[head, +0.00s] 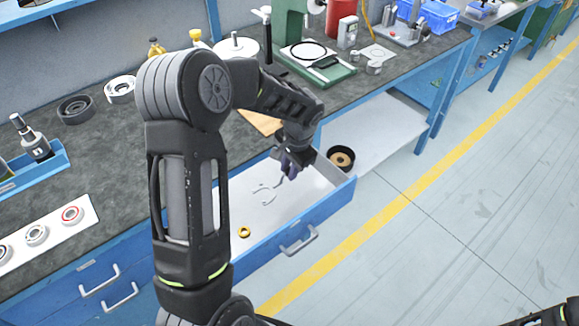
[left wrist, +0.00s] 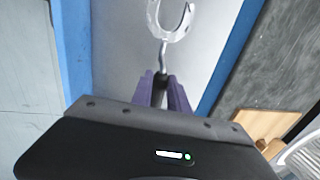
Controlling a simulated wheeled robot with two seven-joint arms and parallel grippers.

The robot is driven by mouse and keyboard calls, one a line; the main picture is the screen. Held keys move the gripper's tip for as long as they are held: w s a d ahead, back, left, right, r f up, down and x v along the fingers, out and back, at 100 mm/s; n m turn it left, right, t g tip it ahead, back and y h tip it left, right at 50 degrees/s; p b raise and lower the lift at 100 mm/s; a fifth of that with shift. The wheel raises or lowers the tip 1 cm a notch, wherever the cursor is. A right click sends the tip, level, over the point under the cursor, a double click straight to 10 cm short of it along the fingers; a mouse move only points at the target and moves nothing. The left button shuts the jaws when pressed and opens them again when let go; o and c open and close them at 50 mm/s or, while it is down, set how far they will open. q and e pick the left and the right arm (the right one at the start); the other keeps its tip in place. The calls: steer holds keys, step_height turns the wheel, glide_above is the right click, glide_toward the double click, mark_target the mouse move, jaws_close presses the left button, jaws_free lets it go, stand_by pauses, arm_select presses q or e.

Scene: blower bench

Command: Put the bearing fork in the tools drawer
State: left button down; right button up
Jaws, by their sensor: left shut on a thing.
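My left gripper (head: 288,168) is shut on the bearing fork (head: 265,194) and reaches down over the open tools drawer (head: 292,243). The fork is a pale, C-shaped head on a thin stem. In the left wrist view the fork (left wrist: 168,38) runs out from between the purple fingers (left wrist: 160,92), its head cut by the top edge. The fork is over the drawer's white floor, inside the blue walls; I cannot tell whether it touches the floor. My right gripper is not in view.
A small yellow ring (head: 244,232) lies in the drawer near its front. A black round part with a tan inside (head: 341,158) sits just beyond the drawer's right wall. The bench top (head: 108,165) holds bearings, a blue tray (head: 30,170) and a green press (head: 318,70).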

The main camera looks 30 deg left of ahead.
arm_select(q)
steer(key=shift+d+b+x, duration=0.25)
steer(key=shift+b+x, duration=0.55)
steer(key=shift+x, duration=0.3)
steer(key=shift+d+b+x, duration=0.2)
steer(key=shift+b+x, duration=0.65)
steer(key=shift+x, duration=0.25)
steer(key=shift+d+b+x, duration=0.25)
steer(key=shift+b+x, duration=0.55)
steer(key=shift+x, duration=0.3)
steer(key=shift+s+f, duration=0.15)
steer(key=shift+f, duration=0.05)
steer(key=c, duration=1.2)
jaws_free()
steer(key=v, duration=0.7)
steer(key=shift+r, duration=0.4)
